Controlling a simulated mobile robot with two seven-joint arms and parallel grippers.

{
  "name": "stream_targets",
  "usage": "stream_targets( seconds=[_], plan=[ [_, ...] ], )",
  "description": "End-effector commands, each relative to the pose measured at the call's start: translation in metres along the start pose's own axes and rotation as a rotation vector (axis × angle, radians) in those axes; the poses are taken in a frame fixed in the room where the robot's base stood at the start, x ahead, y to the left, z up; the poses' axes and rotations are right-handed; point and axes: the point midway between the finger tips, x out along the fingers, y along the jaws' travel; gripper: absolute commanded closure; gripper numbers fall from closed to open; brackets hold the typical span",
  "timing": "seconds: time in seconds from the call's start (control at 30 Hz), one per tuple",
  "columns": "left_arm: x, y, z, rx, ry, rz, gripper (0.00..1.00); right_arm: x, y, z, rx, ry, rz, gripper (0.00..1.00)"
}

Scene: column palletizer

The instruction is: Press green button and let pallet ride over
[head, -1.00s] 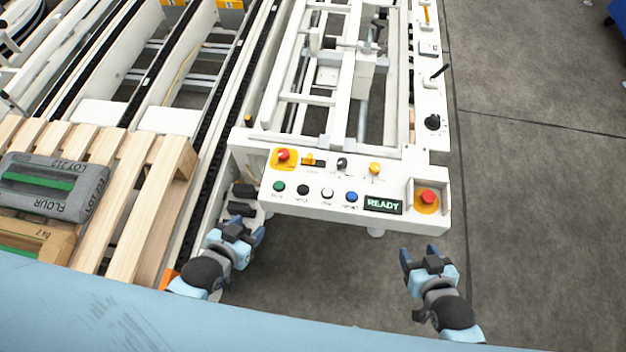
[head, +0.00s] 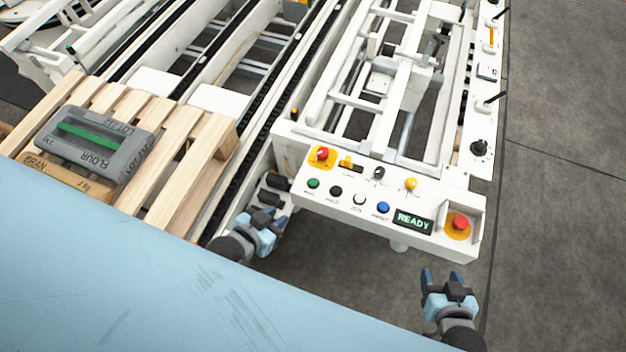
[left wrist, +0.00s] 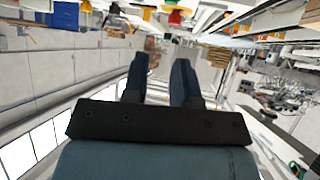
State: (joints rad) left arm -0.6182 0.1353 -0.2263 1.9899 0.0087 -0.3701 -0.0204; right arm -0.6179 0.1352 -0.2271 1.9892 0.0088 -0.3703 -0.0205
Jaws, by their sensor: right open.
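The green button (head: 313,183) sits at the left end of the lower button row on the white control panel (head: 320,200). The panel's display (head: 413,221) reads READY. The wooden pallet (head: 185,134) is at the left, beside the conveyor, with a grey flour bag (head: 97,142) and a brown bran bag (head: 62,180) on it. My left gripper (head: 270,219) is below and left of the green button, apart from the panel. Its two fingers stand apart with nothing between them in the left wrist view (left wrist: 160,82). My right gripper (head: 444,279) is open and empty below the panel's right end.
Black, white and blue buttons (head: 383,208) share the row. Red emergency buttons (head: 460,222) sit at the right end and upper left. A black chain conveyor (head: 262,130) runs between pallet and panel. Grey floor (head: 560,220) is clear at the right. A light blue surface fills the lower left.

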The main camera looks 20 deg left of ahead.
Motion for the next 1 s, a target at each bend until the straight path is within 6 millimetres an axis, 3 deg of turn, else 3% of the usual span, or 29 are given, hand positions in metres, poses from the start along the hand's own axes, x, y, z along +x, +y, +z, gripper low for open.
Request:
stream_targets(
  seconds=[0.03, 0.1, 1.0],
  plan=[
    [0.0, 0.0, 0.0, 0.0, 0.0, 0.0, 0.86, 0.0, 0.0, -0.0001, 0.0, 0.0, 0.0, 0.41],
    [0.0, 0.0, 0.0, 0.0, 0.0, 0.0, 1.0, 0.0, 0.0, -0.0001, 0.0, 0.0, 0.0, 0.41],
    [0.0001, 0.0004, 0.0002, 0.0, 0.0, 0.001, 1.0, -0.0001, 0.0002, -0.0004, 0.0, 0.001, 0.0, 0.41]
  ],
)
